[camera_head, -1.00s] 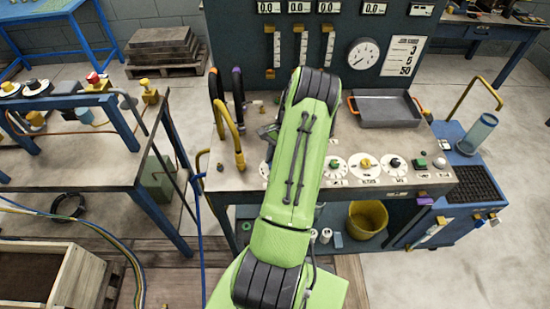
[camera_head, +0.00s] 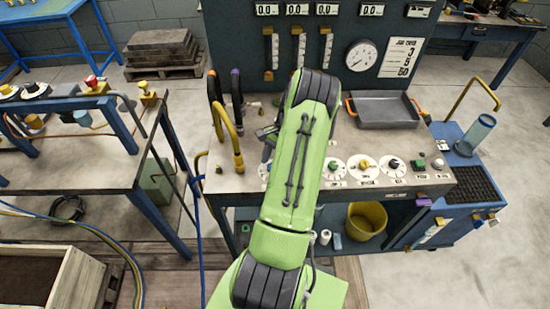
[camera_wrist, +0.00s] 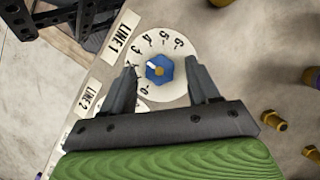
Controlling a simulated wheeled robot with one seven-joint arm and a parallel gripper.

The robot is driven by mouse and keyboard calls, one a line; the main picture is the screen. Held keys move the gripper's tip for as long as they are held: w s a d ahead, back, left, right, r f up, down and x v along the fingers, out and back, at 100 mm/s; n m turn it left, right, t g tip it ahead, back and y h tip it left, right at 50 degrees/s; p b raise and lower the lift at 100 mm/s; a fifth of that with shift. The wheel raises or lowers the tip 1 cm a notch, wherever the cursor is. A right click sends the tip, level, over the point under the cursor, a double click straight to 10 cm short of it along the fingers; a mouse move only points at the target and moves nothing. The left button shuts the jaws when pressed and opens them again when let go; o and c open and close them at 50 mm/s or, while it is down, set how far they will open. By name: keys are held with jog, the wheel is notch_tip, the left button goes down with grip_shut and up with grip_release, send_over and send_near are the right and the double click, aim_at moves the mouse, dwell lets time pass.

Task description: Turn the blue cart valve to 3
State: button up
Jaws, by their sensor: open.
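The dial carries black numbers, with 3 to 6 readable along the upper side. The knob's white mark points to the upper left, roughly toward the 3. My gripper (camera_wrist: 161,73) is open, with one finger on each side of the knob. Whether the fingers touch it I cannot tell. A label (camera_wrist: 121,36) beside the dial reads LINE 1. In the head view my green arm hides most of this area.
More dials (camera_head: 364,166) line the front of the bench (camera_head: 250,178). A yellow bent pipe (camera_head: 236,145) and dark hooked handles stand left of my arm. A grey tray (camera_head: 384,112) lies at the back right. Brass fittings (camera_wrist: 273,119) lie right of the dial in the wrist view.

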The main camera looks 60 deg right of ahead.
jog(key=p+v, duration=0.2)
jog(key=v, duration=1.3)
jog(key=shift+r, duration=0.4)
jog(key=shift+d, duration=0.1)
